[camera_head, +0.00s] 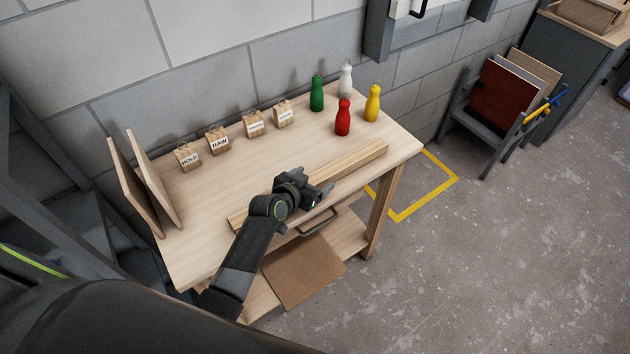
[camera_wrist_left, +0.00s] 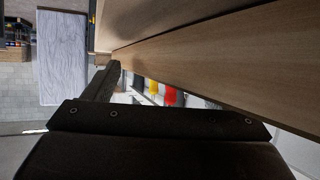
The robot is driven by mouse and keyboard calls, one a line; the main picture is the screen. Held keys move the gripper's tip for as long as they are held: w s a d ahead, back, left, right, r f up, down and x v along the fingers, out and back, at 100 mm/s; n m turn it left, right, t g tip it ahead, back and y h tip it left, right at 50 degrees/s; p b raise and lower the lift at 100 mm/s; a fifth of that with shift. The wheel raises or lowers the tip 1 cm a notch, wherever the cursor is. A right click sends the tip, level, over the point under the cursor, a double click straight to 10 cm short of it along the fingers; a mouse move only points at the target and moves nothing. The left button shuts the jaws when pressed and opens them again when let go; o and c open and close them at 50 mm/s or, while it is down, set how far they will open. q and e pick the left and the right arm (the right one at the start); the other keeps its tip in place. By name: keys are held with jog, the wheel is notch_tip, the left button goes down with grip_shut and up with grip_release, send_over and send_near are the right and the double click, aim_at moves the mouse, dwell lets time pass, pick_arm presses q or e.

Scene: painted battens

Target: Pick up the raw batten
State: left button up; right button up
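A long bare-wood batten (camera_head: 352,164) lies along the front of the wooden table (camera_head: 225,177), slanting up to the right. My left gripper (camera_head: 323,190) is over the middle of the batten and covers part of it. Its fingers look spread apart, and I see no grip on the wood. In the left wrist view a long wooden piece (camera_wrist_left: 200,75) runs very close across the upper right. One dark finger (camera_wrist_left: 100,82) shows beside it there; the other finger is hidden. My right gripper is not in view.
Wooden label blocks stand at the back, including HOLD (camera_head: 188,158) and RAW (camera_head: 219,142). Green (camera_head: 317,95), white (camera_head: 346,80), red (camera_head: 343,119) and yellow (camera_head: 373,104) bottles stand at the back right. Two upright boards (camera_head: 150,185) stand at the left. The table's middle is clear.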

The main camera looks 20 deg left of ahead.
pick_arm(q)
jog(key=shift+s+f, duration=0.1)
jog(key=shift+s, duration=0.05)
jog(key=c, duration=1.3)
